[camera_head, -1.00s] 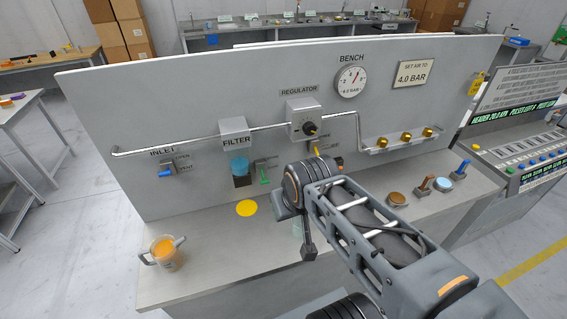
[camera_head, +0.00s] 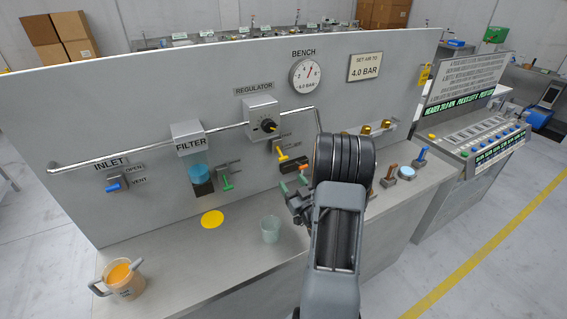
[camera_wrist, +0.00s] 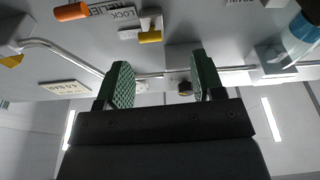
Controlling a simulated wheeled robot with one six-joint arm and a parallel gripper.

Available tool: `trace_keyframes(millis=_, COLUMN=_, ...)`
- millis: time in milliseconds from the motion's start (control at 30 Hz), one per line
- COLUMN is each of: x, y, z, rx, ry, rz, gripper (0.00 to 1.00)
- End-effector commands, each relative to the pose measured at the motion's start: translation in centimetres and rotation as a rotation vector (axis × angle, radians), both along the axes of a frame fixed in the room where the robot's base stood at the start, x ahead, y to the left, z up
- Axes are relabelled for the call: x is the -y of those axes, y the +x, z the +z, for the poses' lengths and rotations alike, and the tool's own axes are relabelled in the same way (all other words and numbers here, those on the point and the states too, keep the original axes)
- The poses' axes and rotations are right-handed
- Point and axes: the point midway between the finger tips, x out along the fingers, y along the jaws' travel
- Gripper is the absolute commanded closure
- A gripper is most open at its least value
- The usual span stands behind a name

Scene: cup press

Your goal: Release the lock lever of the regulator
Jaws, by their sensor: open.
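The regulator (camera_head: 262,124) is a grey box with a dark round knob on the upright panel. Below it is the yellow lock lever (camera_head: 284,157) with a small label. The wrist view shows that yellow lever (camera_wrist: 150,37) beside the LOCK label, above the gap between the fingers in the picture. My gripper (camera_head: 294,186) is in front of the panel, lower than the lever and apart from it. In the wrist view my gripper (camera_wrist: 160,78) has its two green fingers spread with nothing between them. My arm hides part of the panel to the right.
An orange-ended relief lever (camera_wrist: 70,11) is close beside the lock lever. The filter (camera_head: 201,176) and a green lever (camera_head: 227,182) are to the left. A clear cup (camera_head: 270,229) stands on the bench below my gripper. An orange-filled jug (camera_head: 122,280) is at the front left.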

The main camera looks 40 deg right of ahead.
Motion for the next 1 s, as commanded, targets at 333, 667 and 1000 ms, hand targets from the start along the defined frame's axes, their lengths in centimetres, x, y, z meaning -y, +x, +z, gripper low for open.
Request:
trace_keyframes(millis=333, x=1.2, y=-2.7, z=-1.2, rx=0.181, ry=0.042, rz=0.012, gripper=0.38)
trace_keyframes(millis=667, x=1.8, y=2.4, z=1.2, rx=0.189, ry=0.042, rz=0.014, gripper=0.38)
trace_keyframes(millis=1000, x=2.5, y=7.4, z=3.2, rx=0.189, ry=0.043, rz=0.013, gripper=0.38)
